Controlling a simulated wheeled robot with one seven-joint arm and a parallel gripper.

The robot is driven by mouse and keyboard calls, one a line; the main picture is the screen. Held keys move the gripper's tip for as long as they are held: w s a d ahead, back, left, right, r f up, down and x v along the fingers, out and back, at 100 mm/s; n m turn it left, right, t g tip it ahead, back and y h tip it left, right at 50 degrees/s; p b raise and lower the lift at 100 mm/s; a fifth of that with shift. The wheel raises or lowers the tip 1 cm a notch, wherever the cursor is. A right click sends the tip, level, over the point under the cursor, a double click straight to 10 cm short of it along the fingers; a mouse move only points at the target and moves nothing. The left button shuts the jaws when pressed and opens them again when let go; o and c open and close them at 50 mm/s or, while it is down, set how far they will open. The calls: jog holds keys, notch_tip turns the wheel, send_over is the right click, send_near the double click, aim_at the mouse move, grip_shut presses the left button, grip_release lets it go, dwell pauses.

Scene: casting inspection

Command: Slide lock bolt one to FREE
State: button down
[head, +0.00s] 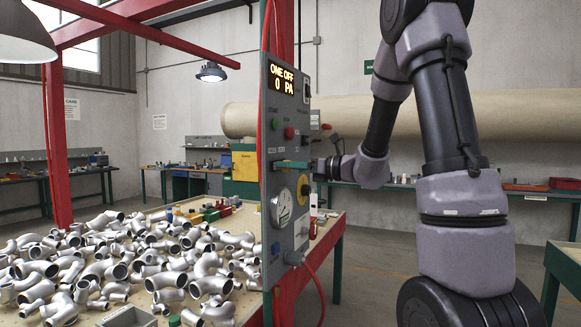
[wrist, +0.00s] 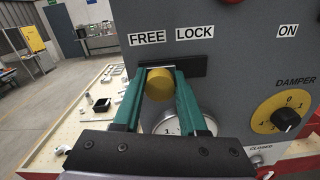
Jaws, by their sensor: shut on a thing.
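The yellow knob of the lock bolt (wrist: 159,84) sits in front of a dark slot plate (wrist: 197,66) on the grey panel. The FREE label (wrist: 146,38) is above the plate's left part and the LOCK label (wrist: 194,32) above its right part. The knob is toward the left, FREE side. My gripper (wrist: 160,76) has its two green fingers shut on the knob, one on each side. In the head view my gripper (head: 291,165) reaches the panel's face from the right; the knob is hidden there. The display (head: 282,80) reads "ONE OFF 0 PA".
A damper dial (wrist: 285,115) is right of the bolt, and a round gauge (wrist: 182,125) is just below it, partly behind my fingers. Beside the panel (head: 270,225), a table holds many metal pipe elbows (head: 120,270). A red post (head: 283,30) stands behind the panel.

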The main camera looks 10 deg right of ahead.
jog(key=shift+c, duration=2.2)
grip_release()
jog(key=shift+s+a, duration=0.2)
jog(key=shift+d, duration=0.2)
jog(key=v, duration=1)
jog(key=shift+s+d, duration=0.2)
